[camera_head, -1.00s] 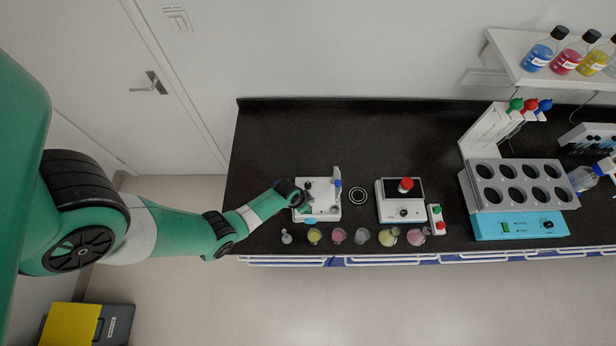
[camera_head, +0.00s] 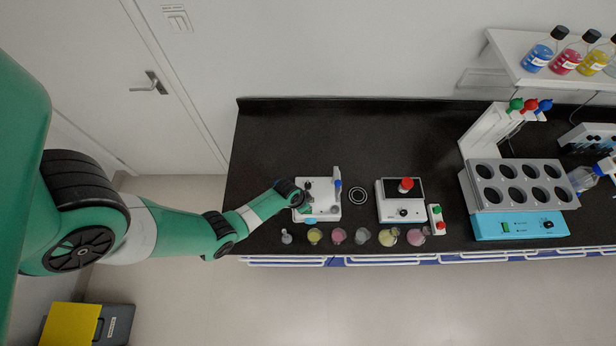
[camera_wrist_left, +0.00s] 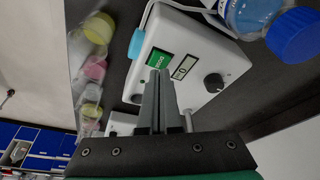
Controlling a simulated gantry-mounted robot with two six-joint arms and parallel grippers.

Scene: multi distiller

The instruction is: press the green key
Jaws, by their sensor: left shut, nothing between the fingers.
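A white device (camera_head: 325,212) sits at the left of the black bench in the head view. In the left wrist view its white panel (camera_wrist_left: 190,45) carries a green key (camera_wrist_left: 157,60), a small display (camera_wrist_left: 184,66) and a black knob (camera_wrist_left: 214,83). My left gripper (camera_wrist_left: 158,88) is shut and empty, its fingertips just below the green key in that picture. I cannot tell whether they touch the panel. In the head view my left arm reaches the device's left side, and the green key cannot be made out there. My right gripper is out of view.
Several small flasks (camera_head: 362,236) line the bench's front edge. A bottle with a blue cap (camera_wrist_left: 296,36) is close by in the wrist view. The bench's back left is clear.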

